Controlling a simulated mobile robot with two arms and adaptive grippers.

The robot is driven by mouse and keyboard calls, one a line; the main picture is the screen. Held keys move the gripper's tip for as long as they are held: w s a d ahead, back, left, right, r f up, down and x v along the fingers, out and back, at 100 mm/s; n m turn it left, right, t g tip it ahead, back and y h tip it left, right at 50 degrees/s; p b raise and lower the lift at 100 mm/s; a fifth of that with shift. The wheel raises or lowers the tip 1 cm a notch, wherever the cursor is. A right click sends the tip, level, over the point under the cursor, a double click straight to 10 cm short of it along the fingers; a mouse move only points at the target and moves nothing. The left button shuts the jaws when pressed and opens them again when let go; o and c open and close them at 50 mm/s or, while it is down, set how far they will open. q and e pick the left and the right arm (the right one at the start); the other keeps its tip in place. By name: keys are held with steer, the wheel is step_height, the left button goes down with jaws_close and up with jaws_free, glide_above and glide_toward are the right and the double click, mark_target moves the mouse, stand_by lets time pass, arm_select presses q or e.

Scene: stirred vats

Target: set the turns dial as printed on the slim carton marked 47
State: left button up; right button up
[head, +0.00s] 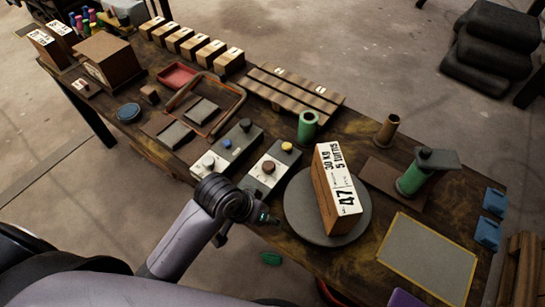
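The slim carton marked 47 (336,190) stands upright on a round grey plate (305,222). Its printed face reads "30 KG", "5 turns" and "47". Left of it are two control boxes. The nearer-to-carton box (257,187) has a dark brown knob (268,167) and a yellow button (287,146). The other box (237,146) has a pale knob (208,162) and a blue button (227,143). Dial labels are too small to read. My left gripper (266,217) is at the table's front edge, just in front of the boxes, apart from the knobs; its fingers are unclear. My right gripper is not visible.
A green cylinder (308,126) stands behind the carton, and a green vessel with a dark top (414,179) stands right. A yellow-edged grey mat (428,258) lies front right. Small cartons (228,62), a red tray (178,75) and a slatted wooden rack (295,90) are farther back.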

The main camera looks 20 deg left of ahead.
arm_select(q)
steer(key=w+d+r, duration=0.3)
steer(key=w+d, duration=0.1)
steer(key=w, duration=0.1)
step_height(320, 180, up, 14)
steer(key=n+g+y, duration=0.3)
steer(key=n, duration=0.2)
glide_above(269, 164)
step_height(269, 164, down, 17)
steer(key=shift+f+p, duration=0.1)
steer(key=shift+p, duration=0.4)
steer(key=shift+a, duration=0.1)
steer(key=c, duration=1.1)
steer(key=shift+c, duration=0.2)
